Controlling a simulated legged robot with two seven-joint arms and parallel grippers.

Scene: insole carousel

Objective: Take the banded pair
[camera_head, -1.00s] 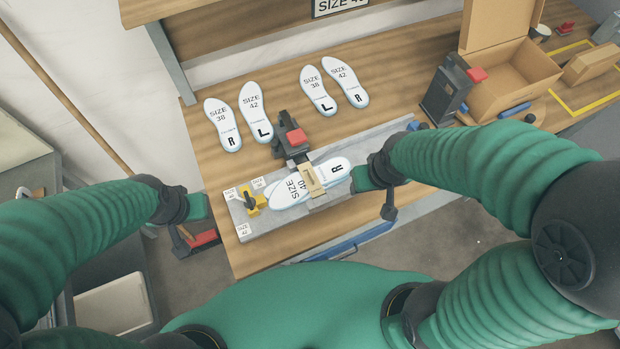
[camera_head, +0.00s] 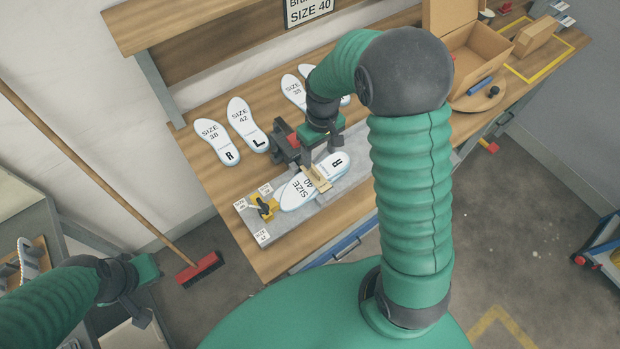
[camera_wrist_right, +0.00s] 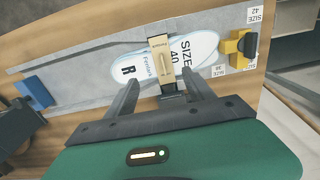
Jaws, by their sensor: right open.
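The pair of white SIZE 40 insoles (camera_head: 296,190) lies stacked on the grey fixture plate (camera_head: 262,232), with a tan band (camera_head: 316,179) around its middle. In the right wrist view, the pair (camera_wrist_right: 203,46) and band (camera_wrist_right: 160,66) lie just beyond my right gripper (camera_wrist_right: 162,95), which is open and empty. Its two fingers are spread to either side of the band's line; I cannot tell the height above the pair. In the head view, my right gripper (camera_head: 322,147) is over the fixture's back side. My left gripper (camera_head: 140,308) is off the bench at lower left, its jaws unclear.
A dark device with a red part (camera_head: 287,147) stands behind the pair, close to my right gripper. A yellow clamp (camera_head: 263,207) sits at the plate's left. Loose insoles (camera_head: 217,142) lie at the back. An open cardboard box (camera_head: 475,55) stands at the right.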

